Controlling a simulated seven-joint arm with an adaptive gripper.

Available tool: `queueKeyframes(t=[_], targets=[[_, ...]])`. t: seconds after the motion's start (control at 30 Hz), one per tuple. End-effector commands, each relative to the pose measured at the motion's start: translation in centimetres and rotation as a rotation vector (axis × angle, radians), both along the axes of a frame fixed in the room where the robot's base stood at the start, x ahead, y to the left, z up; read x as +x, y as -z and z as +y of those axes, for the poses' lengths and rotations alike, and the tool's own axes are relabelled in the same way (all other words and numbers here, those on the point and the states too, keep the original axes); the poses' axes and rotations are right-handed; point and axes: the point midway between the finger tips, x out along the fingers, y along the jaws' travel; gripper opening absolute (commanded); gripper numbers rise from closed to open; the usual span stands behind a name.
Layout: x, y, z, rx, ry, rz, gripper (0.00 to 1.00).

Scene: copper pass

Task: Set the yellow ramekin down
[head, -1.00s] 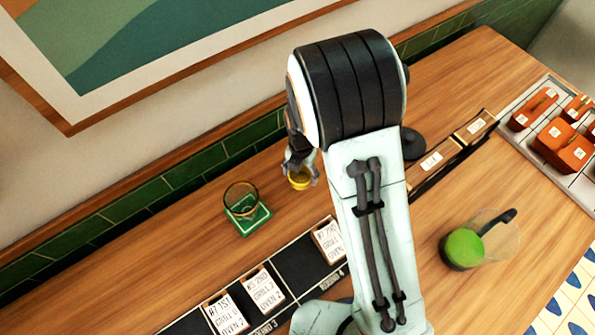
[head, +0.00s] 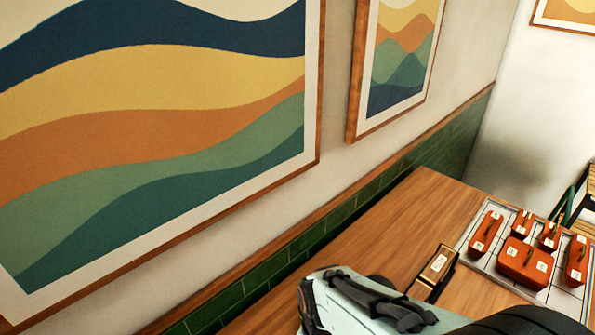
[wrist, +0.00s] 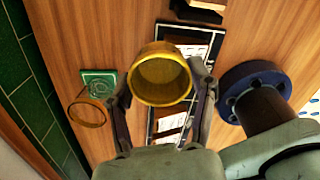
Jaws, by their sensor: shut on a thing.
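The yellow ramekin (wrist: 160,82) is between the two fingers of my gripper (wrist: 162,88) in the wrist view, and the gripper is shut on it. I look into its round opening, which is empty. The wooden counter (wrist: 65,30) shows around it, and the ramekin appears held above it; the exact height I cannot tell. In the head view the ramekin and gripper are out of sight, with only part of my arm at the bottom.
In the wrist view a clear glass (wrist: 88,113) stands by a green coaster (wrist: 98,84), left of the ramekin. A black strip with white cards (wrist: 192,47) runs behind the ramekin. In the head view, a tray (head: 478,262) with several orange boxes (head: 524,262) stands at right.

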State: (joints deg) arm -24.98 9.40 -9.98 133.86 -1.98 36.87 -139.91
Motion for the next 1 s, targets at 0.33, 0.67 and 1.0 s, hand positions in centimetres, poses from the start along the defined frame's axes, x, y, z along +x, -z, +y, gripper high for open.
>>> queueKeyframes(t=[0.33,0.67,1.0], targets=[[7.5,-6.4,-4.7,0.002,0.823,-0.004,0.19],[9.7,-12.1,-7.2,0.002,1.801,-0.001,0.19],[8.2,-14.0,-7.2,0.000,2.567,0.004,0.19]])
